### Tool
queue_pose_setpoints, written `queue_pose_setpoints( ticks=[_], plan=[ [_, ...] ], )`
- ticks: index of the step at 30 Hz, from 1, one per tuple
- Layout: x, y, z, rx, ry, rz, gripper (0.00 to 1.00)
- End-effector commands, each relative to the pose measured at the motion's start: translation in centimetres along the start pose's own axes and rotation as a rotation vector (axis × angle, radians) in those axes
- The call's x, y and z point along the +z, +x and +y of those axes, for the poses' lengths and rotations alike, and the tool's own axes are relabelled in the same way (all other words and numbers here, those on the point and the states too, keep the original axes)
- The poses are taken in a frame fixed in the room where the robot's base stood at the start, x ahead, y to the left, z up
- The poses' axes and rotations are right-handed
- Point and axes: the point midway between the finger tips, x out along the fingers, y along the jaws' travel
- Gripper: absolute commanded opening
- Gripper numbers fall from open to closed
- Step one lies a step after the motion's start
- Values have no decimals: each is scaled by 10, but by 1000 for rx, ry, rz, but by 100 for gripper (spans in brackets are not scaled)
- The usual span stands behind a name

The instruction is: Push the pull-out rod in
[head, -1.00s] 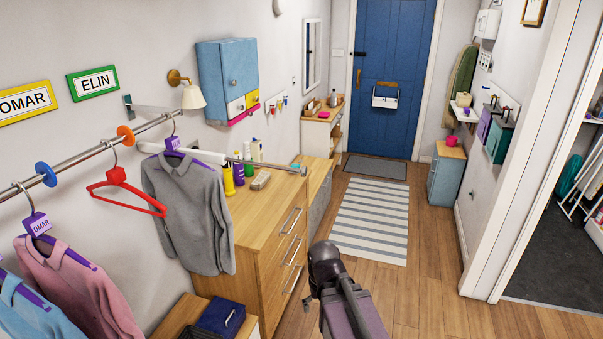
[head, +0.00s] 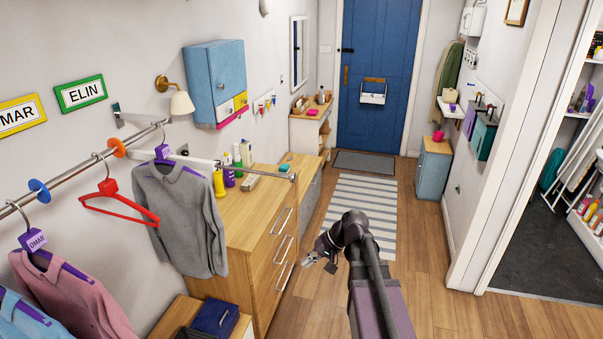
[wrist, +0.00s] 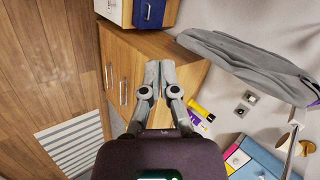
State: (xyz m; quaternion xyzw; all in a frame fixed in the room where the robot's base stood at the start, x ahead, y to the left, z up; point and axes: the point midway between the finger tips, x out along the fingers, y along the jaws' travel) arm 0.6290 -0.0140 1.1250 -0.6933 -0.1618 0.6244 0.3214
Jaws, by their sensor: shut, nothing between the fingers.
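The pull-out rod (head: 245,170) is a pale bar with a small dark end knob (head: 293,178). In the head view it sticks out from the wall side, to the right of the grey shirt (head: 180,220), above the wooden dresser top. My gripper (head: 308,260) is low in front of the dresser's drawers, below and apart from the rod's end. In the wrist view my gripper (wrist: 152,66) has its fingers together with nothing between them. I cannot make out the rod surely in the wrist view.
The dresser (head: 255,235) with bottles on top stands along the left wall. A metal rail (head: 75,175) with hangers and shirts is at the left. A blue wall cabinet (head: 215,80) hangs above. The floor around the striped rug (head: 385,240) is clear.

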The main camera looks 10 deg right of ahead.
Motion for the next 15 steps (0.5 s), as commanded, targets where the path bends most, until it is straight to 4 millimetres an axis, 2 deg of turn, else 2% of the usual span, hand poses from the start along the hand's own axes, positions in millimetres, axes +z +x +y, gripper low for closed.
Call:
queue_pose_setpoints(
  ticks=[1, 7, 15],
  plan=[
    [-14, -16, -6, -59, 19, 17, 0],
    [-53, -69, -24, -309, 77, 89, 0],
    [-101, -159, -34, -628, 131, 200, 0]
  ],
)
